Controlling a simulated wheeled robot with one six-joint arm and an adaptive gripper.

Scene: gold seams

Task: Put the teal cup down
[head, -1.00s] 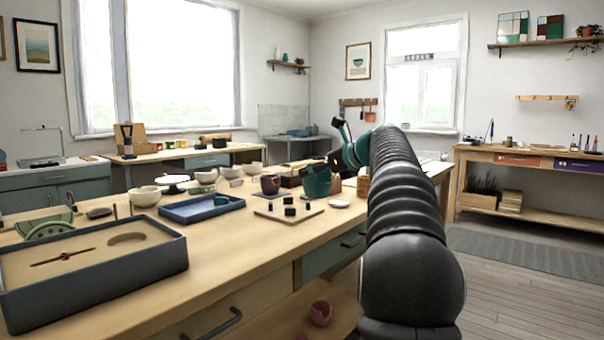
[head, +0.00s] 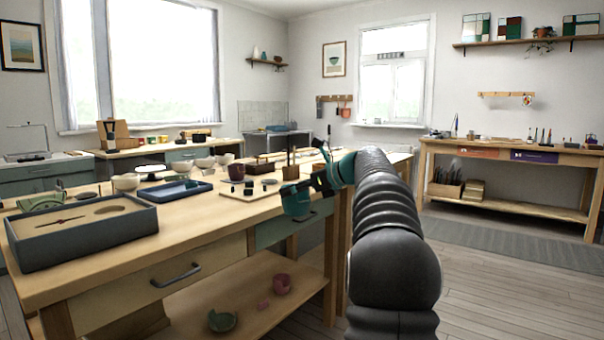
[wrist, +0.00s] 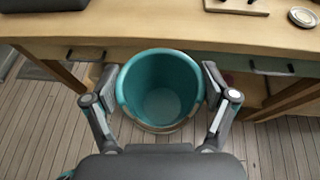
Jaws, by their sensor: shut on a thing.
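The teal cup (head: 296,201) is held at the end of my arm, in front of the long workbench's front edge (head: 232,226). In the wrist view the teal cup (wrist: 162,88) is seen from above with its mouth towards the camera, and it looks empty. My gripper (wrist: 160,92) is shut on it, with one finger on each side. In the head view my gripper (head: 312,186) is partly hidden by my arm. The wrist view shows floorboards below the cup and the bench top beyond it.
A board with small dark blocks (head: 235,193), a blue tray (head: 165,197) and a grey box (head: 50,254) stand on the bench. Its lower shelf (head: 215,291) bears a green bowl (head: 222,320) and pink pieces (head: 281,284). Open floor (head: 500,290) lies to the right.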

